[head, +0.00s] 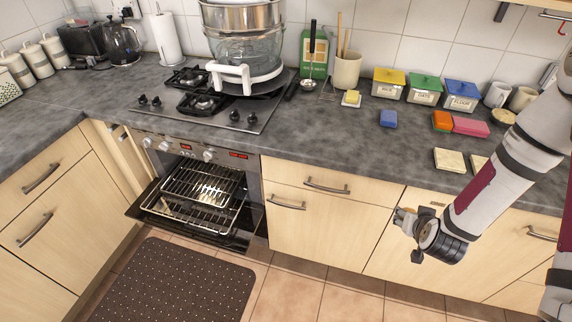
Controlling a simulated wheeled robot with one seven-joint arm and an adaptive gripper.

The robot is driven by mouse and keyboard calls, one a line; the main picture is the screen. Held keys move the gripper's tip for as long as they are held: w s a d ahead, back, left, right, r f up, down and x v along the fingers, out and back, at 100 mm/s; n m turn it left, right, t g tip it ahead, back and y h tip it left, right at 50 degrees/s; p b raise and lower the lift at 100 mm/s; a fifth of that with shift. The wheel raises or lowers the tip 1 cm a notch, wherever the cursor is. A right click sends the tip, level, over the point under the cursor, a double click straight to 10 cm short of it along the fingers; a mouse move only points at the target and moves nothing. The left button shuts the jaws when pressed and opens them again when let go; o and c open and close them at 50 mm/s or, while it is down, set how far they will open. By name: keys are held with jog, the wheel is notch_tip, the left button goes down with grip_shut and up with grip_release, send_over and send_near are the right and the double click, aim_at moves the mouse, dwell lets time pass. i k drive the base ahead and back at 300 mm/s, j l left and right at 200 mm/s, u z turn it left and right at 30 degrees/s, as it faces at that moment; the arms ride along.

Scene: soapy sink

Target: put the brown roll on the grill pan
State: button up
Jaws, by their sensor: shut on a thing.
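My gripper (408,236) is low in front of the pale wooden cupboard fronts, right of the open oven. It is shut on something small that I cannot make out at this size. No brown roll can be made out clearly on the worktop. I cannot pick out a grill pan for certain. The open oven (200,187) holds wire racks, with a dark tray-like surface low down by its door.
The worktop's front edge is above my gripper. A dark mat (175,285) lies on the tiled floor.

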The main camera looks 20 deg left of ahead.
aim_at(200, 185)
jog(key=k+j, duration=0.1)
jog(key=j, duration=0.55)
jog(key=k+j, duration=0.1)
jog(key=j, duration=0.6)
jog(key=k+j, duration=0.1)
jog(key=j, duration=0.55)
jog(key=k+j, duration=0.1)
jog(key=j, duration=0.6)
jog(key=k+j, duration=0.1)
jog(key=j, duration=1.2)
jog(key=k, duration=0.05)
